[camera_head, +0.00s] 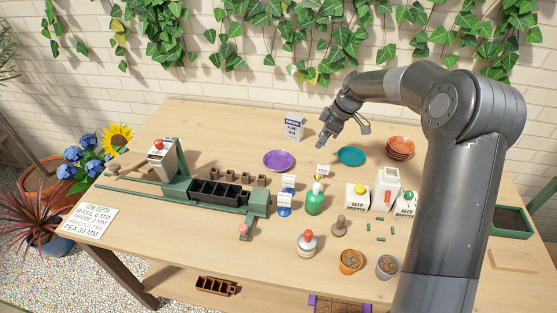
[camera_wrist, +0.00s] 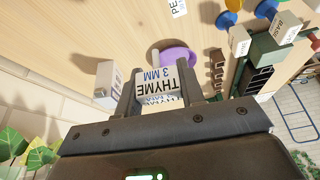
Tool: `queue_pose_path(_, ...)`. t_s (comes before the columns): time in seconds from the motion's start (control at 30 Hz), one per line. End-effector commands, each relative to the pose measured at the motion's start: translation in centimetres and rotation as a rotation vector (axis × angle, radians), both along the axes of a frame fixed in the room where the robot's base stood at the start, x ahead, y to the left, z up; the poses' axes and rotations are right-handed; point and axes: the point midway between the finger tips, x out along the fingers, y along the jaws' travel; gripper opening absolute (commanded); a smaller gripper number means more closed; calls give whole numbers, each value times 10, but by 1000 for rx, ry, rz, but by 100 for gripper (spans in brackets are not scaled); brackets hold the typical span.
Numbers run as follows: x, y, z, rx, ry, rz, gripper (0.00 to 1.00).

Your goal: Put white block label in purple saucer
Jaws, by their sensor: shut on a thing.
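My gripper (camera_wrist: 164,95) is shut on a white block label (camera_wrist: 158,76) printed "THYME 3 MM", gripped between its two fingers. In the head view my gripper (camera_head: 322,143) is above the back middle of the table, and the held block is hard to make out there. The purple saucer (camera_head: 278,160) lies on the table to the left of my gripper and looks empty. In the wrist view the purple saucer (camera_wrist: 180,54) shows beyond the held label, which partly hides it.
A white carton (camera_head: 294,129) stands behind the saucer. A teal saucer (camera_head: 351,156) and stacked orange saucers (camera_head: 400,148) are to the right. Another white label (camera_head: 323,169) stands in front. A green bottle (camera_head: 315,200) and a seed tray (camera_head: 218,194) are nearer the front.

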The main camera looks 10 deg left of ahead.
Motion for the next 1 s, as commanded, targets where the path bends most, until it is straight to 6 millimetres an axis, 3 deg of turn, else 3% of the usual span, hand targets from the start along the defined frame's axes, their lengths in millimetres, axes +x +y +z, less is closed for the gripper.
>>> queue_pose_path(0.1,-8,26,1,6,-3,81,14)
queue_pose_path(0.27,-11,47,-3,9,-4,122,14)
queue_pose_path(0.7,0,137,-58,8,-3,121,14)
queue_pose_path(1.0,3,153,-75,8,-4,116,14)
